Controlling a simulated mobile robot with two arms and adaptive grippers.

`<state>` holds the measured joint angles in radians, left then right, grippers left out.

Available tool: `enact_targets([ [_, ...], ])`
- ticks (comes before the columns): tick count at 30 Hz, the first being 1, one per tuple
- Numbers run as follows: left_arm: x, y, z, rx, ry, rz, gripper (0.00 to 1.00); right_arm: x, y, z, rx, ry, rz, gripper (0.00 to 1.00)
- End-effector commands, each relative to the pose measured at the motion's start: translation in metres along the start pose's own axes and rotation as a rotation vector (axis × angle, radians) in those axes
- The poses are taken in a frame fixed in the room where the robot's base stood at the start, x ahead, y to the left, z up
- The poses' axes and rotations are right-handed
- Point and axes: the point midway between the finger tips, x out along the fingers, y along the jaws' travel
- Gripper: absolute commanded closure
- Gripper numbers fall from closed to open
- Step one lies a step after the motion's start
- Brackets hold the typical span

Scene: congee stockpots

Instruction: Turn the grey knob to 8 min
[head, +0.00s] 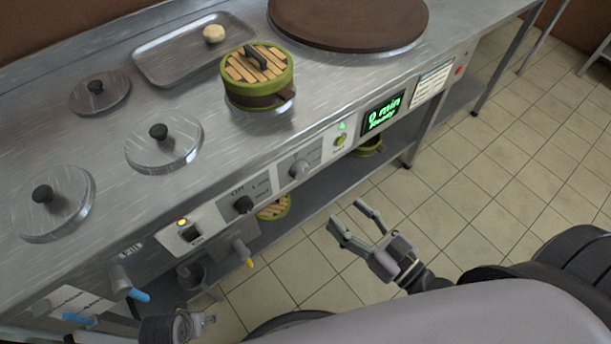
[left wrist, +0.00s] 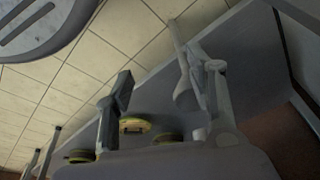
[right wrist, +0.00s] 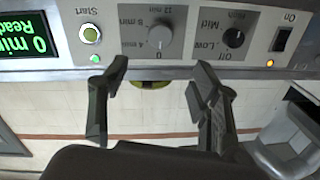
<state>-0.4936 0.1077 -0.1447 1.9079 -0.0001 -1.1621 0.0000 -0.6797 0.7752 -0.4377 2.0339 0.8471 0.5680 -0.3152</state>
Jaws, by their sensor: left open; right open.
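The grey knob (head: 299,168) sits on the front panel of the steel counter, left of the Start button. In the right wrist view the grey knob (right wrist: 160,34) appears upside down, with a dial of minute marks around it. The green display (head: 383,114) reads "0 min Ready". My right gripper (head: 350,217) is open and empty, in front of and below the panel. In the right wrist view its fingers (right wrist: 159,75) are apart and do not touch the knob. My left gripper (head: 208,321) is low at the left, open and empty, also seen in the left wrist view (left wrist: 150,80).
A black knob (head: 243,204) and a lit switch (head: 190,233) are left of the grey knob. The green Start button (head: 340,140) is right of it. Taps with blue (head: 139,295) and yellow (head: 249,263) tips stick out at the left. A steamer basket (head: 257,75) stands above.

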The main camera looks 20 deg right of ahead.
Motion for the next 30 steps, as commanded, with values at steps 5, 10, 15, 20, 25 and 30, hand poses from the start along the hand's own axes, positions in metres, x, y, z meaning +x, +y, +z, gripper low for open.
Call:
enact_targets([
  [5, -0.009, -0.001, -0.004, -0.001, 0.006, -0.001, 0.5, 0.042, 0.001, 0.0, 0.0, 0.006, 0.002, 0.43],
  [10, -0.016, -0.001, -0.006, -0.002, 0.01, -0.001, 0.5, 0.079, 0.0, 0.0, 0.0, 0.005, 0.001, 0.43],
  [15, -0.02, -0.001, -0.008, -0.002, 0.012, -0.002, 0.5, 0.111, 0.0, 0.0, 0.001, 0.003, 0.001, 0.43],
  [20, -0.021, -0.001, -0.008, -0.002, 0.012, -0.001, 0.5, 0.13, 0.001, 0.001, -0.001, -0.001, 0.001, 0.43],
  [25, -0.022, -0.001, -0.008, -0.002, 0.012, -0.001, 0.5, 0.138, 0.0, 0.001, 0.0, -0.001, 0.0, 0.43],
  [30, -0.022, -0.001, -0.008, -0.002, 0.011, -0.001, 0.5, 0.139, 0.0, 0.001, -0.001, -0.002, 0.0, 0.43],
])
